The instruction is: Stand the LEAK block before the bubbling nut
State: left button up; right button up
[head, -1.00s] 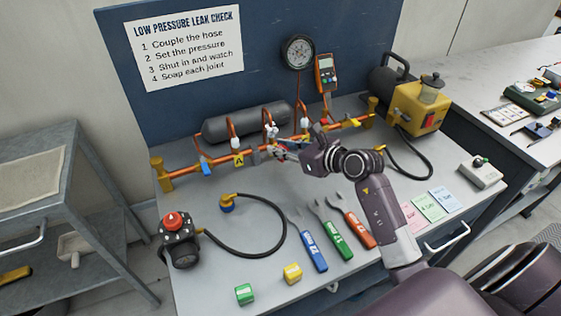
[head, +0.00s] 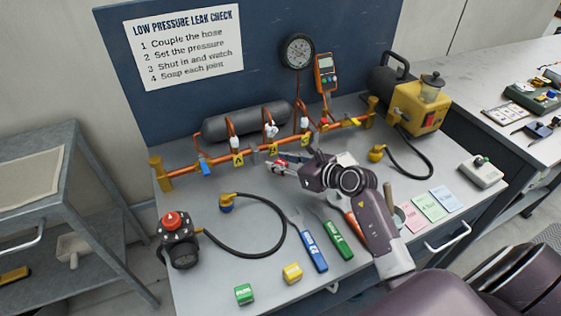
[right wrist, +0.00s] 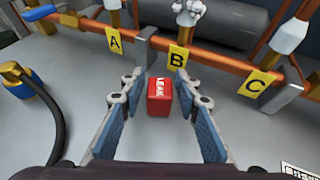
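The red LEAK block (right wrist: 158,97) stands on the bench in front of the pipe, near the yellow B tag (right wrist: 179,58); its red also shows in the head view (head: 281,163). White lumpy foam (right wrist: 189,12) covers the nut above the B tag. My right gripper (right wrist: 160,108) is open, with one finger on each side of the block and a visible gap to both. In the head view the right gripper (head: 276,168) is low in front of the pipe. My left gripper is not in view.
The copper pipe (head: 215,164) with A, B and C tags runs along the back. A black hose with a blue and brass end (head: 227,203) lies to the left. Wrenches (head: 312,246), a green block (head: 243,294) and a yellow block (head: 292,273) lie nearer the front.

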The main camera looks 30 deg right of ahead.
jog(key=shift+o, duration=0.4)
jog(key=shift+r, duration=0.15)
jog(key=shift+s+d+r, duration=0.1)
jog(key=v, duration=1.1)
jog(key=shift+s+d+r+b, duration=0.1)
jog(key=shift+s+r+b, duration=0.05)
jog(key=shift+s+b, duration=0.25)
